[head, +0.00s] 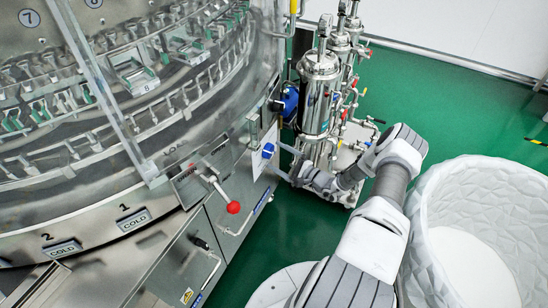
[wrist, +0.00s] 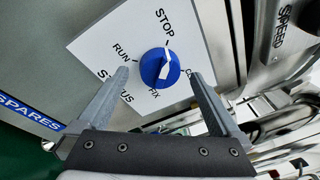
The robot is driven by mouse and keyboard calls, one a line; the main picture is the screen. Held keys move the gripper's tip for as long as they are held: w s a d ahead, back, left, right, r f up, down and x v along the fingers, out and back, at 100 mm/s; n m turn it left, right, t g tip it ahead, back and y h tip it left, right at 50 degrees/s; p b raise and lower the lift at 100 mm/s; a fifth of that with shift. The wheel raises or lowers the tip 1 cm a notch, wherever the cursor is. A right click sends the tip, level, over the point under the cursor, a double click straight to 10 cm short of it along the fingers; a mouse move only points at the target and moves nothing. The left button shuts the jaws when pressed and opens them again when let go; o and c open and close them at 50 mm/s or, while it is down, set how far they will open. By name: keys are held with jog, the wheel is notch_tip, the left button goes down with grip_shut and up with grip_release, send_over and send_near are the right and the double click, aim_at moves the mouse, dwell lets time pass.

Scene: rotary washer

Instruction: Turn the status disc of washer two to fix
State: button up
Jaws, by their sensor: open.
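The status disc (wrist: 160,68) is a blue round knob with a white pointer on a white plate (wrist: 110,45) marked RUN, STOP, FIX and STATUS; a fourth label starting with C is partly hidden. The pointer lies roughly along the STOP–FIX line, its end near STOP. The disc also shows in the head view (head: 268,151) on the machine's side panel. My gripper (wrist: 161,76) is open, with one finger left and one right of the disc, apparently not touching it. In the head view my gripper (head: 287,162) is just right of the disc. No washer number shows on the plate.
A SPEED dial (wrist: 308,18) is at the wrist view's upper right. A red-knobbed lever (head: 233,207) sticks out left of the disc. Steel filter vessels and pipes (head: 318,95) stand close behind my gripper. A large white tub (head: 500,185) is at right.

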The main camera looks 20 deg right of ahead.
jog(key=shift+x, duration=1)
jog(key=c, duration=1.3)
jog(key=shift+c, duration=0.2)
